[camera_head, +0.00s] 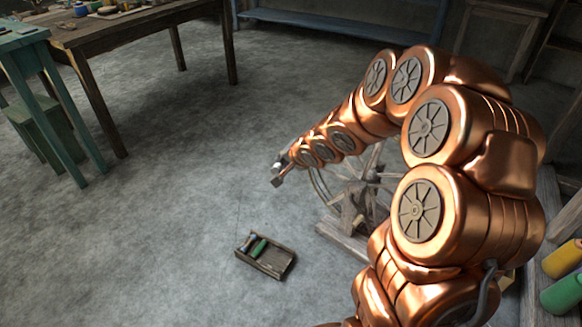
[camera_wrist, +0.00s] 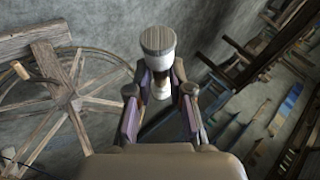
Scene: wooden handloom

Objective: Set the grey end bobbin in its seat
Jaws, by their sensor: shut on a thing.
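My gripper (camera_wrist: 160,78) is shut on a bobbin (camera_wrist: 158,42) in the wrist view. The bobbin has a grey-brown flat end, a white band below it and a pale body between the fingers. It stands out past the fingertips. In the head view my gripper (camera_head: 279,175) is small, at the end of the outstretched arm, above the floor beside the spinning wheel. A pale speck there may be the bobbin. I cannot make out the bobbin's seat in either view.
A spinning wheel (camera_head: 352,200) stands behind my arm; its spokes (camera_wrist: 70,95) fill the wrist view's left. A wooden tray (camera_head: 270,262) with a green bobbin (camera_head: 258,248) lies on the floor. A cluttered table (camera_head: 130,30) stands upper left.

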